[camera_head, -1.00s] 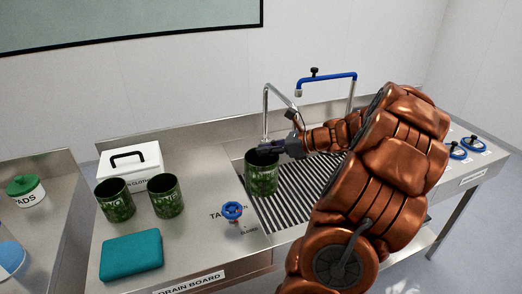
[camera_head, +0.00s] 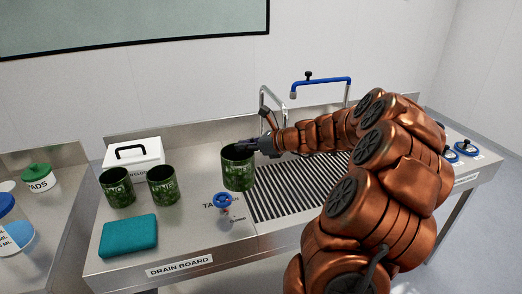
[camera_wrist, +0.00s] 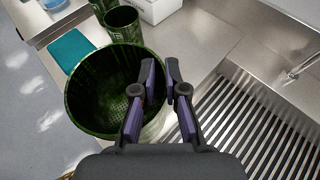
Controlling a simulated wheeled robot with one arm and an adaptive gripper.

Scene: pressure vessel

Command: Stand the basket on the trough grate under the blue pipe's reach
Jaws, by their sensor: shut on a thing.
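My gripper (camera_head: 247,147) is shut on the rim of a dark green mottled basket (camera_head: 238,172). The basket is roughly upright. In the head view it appears at the left end of the slatted trough grate (camera_head: 300,190), behind the blue-handled tap; its exact height is hard to tell. In the wrist view the basket (camera_wrist: 90,110) shows its open top and perforated floor, with my fingers (camera_wrist: 160,80) at its right wall. The grate (camera_wrist: 240,125) lies to the right there. The blue pipe (camera_head: 322,81) arches over the back of the trough, right of the basket.
A plain steel spout (camera_head: 262,98) rises behind the basket. A blue tap handle (camera_head: 223,200) stands at the grate's front left. Two similar green containers (camera_head: 117,188) (camera_head: 163,186), a white box (camera_head: 133,155) and a teal block (camera_head: 128,236) occupy the drain board. The grate looks bare.

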